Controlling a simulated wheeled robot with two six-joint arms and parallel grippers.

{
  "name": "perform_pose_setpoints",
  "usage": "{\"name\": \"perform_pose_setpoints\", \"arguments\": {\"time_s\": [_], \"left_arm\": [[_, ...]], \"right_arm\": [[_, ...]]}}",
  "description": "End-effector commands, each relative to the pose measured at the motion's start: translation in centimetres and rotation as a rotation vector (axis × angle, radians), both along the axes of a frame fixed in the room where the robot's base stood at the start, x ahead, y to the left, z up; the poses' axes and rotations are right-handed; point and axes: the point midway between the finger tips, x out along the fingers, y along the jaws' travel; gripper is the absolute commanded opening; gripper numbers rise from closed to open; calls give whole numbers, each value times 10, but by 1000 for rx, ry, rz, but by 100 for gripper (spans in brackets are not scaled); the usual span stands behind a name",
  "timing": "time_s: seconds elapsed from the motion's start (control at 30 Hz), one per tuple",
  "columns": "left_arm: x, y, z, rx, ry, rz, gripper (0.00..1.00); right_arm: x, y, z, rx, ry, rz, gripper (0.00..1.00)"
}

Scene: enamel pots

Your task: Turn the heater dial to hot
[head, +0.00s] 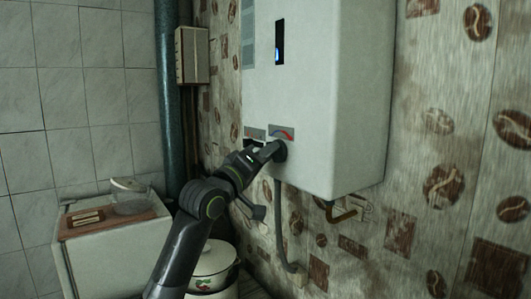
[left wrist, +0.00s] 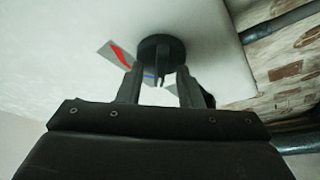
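The heater (head: 335,90) is a white box on the wall at the upper middle of the head view. Its round dark dial (head: 281,152) is low on its front, beside a label with a red and blue mark (head: 282,134). My left gripper (head: 270,149) reaches up to the dial and partly hides it. In the left wrist view, the dial (left wrist: 160,50) has a raised grip ridge. The fingers of my left gripper (left wrist: 160,78) are apart, one on each side of the ridge, with gaps showing. My right gripper is not in view.
A second dark knob or opening shows partly behind my left gripper. A pipe (head: 281,225) runs down below the heater. A white cabinet (head: 110,245) and an enamel pot (head: 214,265) stand lower left. A small meter box (head: 192,55) hangs by a dark vertical pipe (head: 168,100).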

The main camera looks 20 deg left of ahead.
Motion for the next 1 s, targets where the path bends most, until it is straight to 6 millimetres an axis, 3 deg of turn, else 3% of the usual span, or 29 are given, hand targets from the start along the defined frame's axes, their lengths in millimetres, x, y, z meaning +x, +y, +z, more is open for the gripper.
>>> {"name": "perform_pose_setpoints", "arguments": {"time_s": [0.2, 0.47, 0.77, 1.0], "left_arm": [[0, 0, 0, 0, 0, 0, 33], [0, 0, 0, 0, 0, 0, 0], [0, 0, -1, 12, -9, 0, 0], [0, 1, -5, 89, -69, 0, 0]], "right_arm": [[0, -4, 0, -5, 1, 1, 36], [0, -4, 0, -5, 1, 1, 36], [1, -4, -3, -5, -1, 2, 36], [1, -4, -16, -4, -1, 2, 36]]}}
